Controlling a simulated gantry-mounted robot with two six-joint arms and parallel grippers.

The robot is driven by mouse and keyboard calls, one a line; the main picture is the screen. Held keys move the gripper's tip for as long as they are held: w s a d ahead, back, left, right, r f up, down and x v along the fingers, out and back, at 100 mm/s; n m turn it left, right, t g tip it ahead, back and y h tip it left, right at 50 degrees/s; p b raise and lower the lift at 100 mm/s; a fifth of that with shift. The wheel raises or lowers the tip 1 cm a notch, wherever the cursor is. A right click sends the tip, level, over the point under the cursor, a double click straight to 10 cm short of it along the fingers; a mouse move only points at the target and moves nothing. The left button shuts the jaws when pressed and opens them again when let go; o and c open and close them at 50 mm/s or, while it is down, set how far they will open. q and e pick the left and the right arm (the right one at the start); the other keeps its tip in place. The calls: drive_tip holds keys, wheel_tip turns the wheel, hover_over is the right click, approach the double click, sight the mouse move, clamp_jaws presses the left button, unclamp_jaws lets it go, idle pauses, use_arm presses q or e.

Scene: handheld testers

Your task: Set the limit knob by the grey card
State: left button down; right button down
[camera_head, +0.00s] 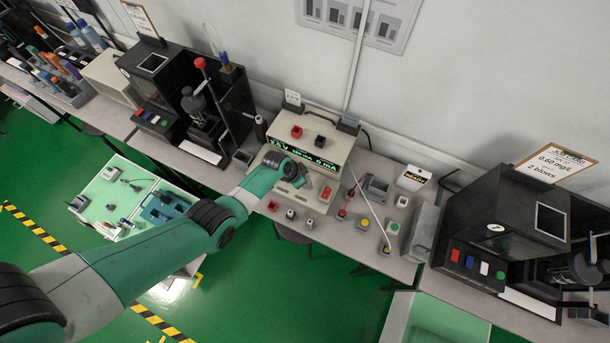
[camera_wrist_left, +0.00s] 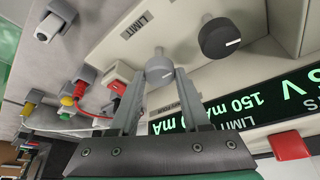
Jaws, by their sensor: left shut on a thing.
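A beige power supply (camera_head: 328,150) stands on the bench, its green display (camera_head: 300,157) lit. In the left wrist view the display (camera_wrist_left: 235,107) is upside down and reads "LIMIT 150 mA" and "0 mA". My left gripper (camera_head: 304,188) is at the front panel. In the left wrist view my left gripper (camera_wrist_left: 159,75) is shut on a light grey knob (camera_wrist_left: 159,70), one finger on each side. I cannot make out a grey card. My right gripper is out of view.
Small coloured-top parts (camera_head: 362,223) and a grey holder (camera_head: 376,188) sit right of the supply. A black tester (camera_head: 505,220) stands farther right, another black machine (camera_head: 165,85) at left. A clipboard job card (camera_head: 553,160) is above the right tester.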

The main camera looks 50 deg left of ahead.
use_arm(q)
drive_tip(key=shift+s, duration=0.1)
idle(0.3)
drive_tip(key=shift+c, duration=1.9)
unclamp_jaws()
drive_tip(key=p+v, duration=1.1)
drive_tip(key=p, duration=0.2)
drive_tip(key=shift+r+p, duration=0.25)
drive_tip(key=shift+p, duration=0.05)
